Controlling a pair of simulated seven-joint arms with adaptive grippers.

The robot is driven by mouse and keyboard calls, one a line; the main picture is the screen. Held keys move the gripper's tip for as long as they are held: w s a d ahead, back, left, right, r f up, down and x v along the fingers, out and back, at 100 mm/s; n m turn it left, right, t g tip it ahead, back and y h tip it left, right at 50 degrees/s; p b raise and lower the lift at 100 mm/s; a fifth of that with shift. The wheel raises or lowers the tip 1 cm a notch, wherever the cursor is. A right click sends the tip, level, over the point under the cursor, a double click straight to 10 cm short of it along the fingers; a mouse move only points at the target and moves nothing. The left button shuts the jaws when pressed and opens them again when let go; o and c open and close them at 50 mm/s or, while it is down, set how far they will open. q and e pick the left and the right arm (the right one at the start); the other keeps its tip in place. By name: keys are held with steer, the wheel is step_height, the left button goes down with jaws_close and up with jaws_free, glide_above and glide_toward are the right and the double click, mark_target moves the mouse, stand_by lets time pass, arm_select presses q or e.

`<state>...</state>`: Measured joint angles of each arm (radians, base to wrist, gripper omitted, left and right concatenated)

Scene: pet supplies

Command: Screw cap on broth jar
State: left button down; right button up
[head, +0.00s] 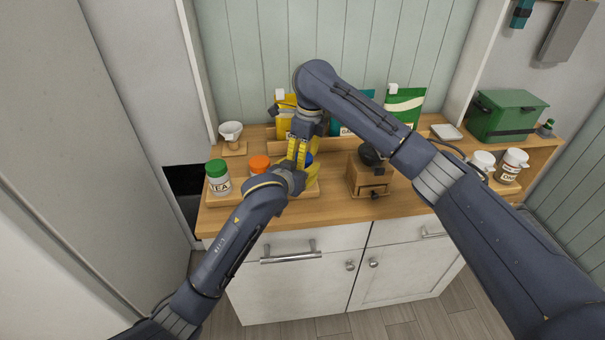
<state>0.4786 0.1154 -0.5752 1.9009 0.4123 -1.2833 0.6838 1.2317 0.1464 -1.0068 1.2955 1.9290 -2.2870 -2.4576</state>
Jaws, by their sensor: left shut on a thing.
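My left gripper (312,180) reaches in low over the front of the wooden tray and is shut on a mostly hidden object. My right gripper (297,152) points down from above, its yellow fingers close over the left gripper. Whether it is open or shut, or holds a cap, I cannot tell. A small blue round thing (309,158) shows beside the fingers; I cannot tell whether it is a cap or part of a jar. A green-capped white jar (218,180) and an orange-capped jar (259,165) stand to the left. I cannot make out a broth label.
A wooden box with a dark knob (368,178) stands right of the grippers. A white funnel-like cup (231,133) is at back left. Bags (403,104) line the back. White canisters (511,165) and a green box (506,117) are at right. The counter's front strip (335,208) is clear.

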steer(key=c, duration=0.9)
steer(key=o, duration=1.3)
steer(key=shift+c, duration=0.2)
steer(key=shift+r, duration=2.25)
steer(key=o, duration=0.6)
step_height(320, 180, up, 12)
steer(key=d, duration=0.1)
steer(key=shift+s+d, duration=0.15)
steer(key=shift+s, duration=0.2)
